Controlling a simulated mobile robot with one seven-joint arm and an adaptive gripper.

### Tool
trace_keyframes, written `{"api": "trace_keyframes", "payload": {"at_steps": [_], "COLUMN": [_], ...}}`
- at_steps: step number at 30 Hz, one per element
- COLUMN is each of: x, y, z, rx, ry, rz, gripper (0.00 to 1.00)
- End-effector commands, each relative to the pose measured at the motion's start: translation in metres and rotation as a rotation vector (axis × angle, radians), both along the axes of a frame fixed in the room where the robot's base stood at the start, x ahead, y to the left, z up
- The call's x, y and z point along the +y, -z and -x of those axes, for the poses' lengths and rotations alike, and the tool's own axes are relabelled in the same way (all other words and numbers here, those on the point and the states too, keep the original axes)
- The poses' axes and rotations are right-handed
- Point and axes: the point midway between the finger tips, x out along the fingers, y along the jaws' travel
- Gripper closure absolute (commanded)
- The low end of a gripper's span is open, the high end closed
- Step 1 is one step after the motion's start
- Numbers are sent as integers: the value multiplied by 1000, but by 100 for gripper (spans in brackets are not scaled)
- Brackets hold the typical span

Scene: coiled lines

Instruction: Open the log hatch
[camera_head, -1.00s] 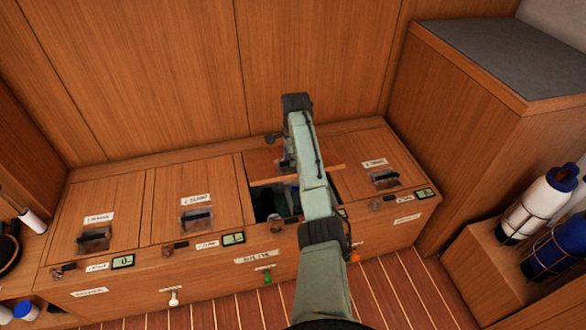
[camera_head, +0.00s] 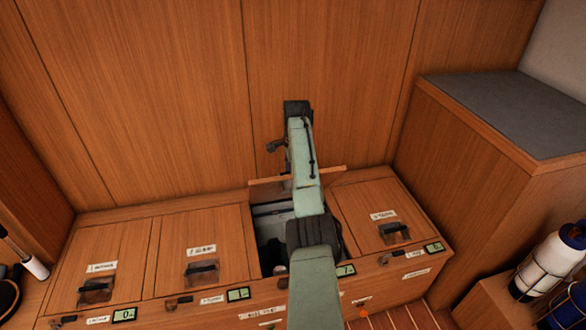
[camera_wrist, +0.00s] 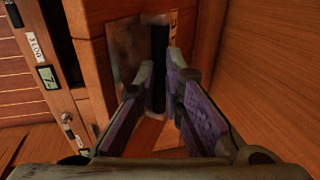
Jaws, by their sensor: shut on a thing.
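The log hatch is the third lid (camera_head: 262,183) along the bench. It is raised steeply and shows nearly edge-on behind a dark opening (camera_head: 270,228). In the wrist view its wooden lid (camera_wrist: 92,50) carries a metal plate with a dark bar handle (camera_wrist: 158,55). My gripper (camera_wrist: 158,88) is shut on this handle, with a purple-padded finger on each side. In the head view my arm hides the gripper and part of the opening. A "3 LOG" label (camera_wrist: 35,46) shows on the bench front in the wrist view.
Two shut hatches with handles (camera_head: 95,290) (camera_head: 202,270) lie to the left, and one shut hatch (camera_head: 394,232) to the right. A wooden wall (camera_head: 150,100) rises close behind. A tall cabinet (camera_head: 470,170) and strapped bottles (camera_head: 548,262) stand at the right.

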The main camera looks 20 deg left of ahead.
Motion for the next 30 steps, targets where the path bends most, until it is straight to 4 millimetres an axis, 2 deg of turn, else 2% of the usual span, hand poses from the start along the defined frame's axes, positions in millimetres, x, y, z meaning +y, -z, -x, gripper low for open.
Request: {"api": "trace_keyframes", "payload": {"at_steps": [1, 6, 7, 18, 23, 30], "x": [-1, -1, -1, -1, -1, -1], "y": [24, 24, 24, 23, 23, 21], "z": [5, 5, 5, 5, 5, 5], "rx": [19, 19, 19, 20, 20, 20], "ry": [0, 0, 0, 2, 3, 2], "rz": [9, 9, 9, 6, 4, 3], "gripper": [100, 100, 90, 66, 62, 63]}}
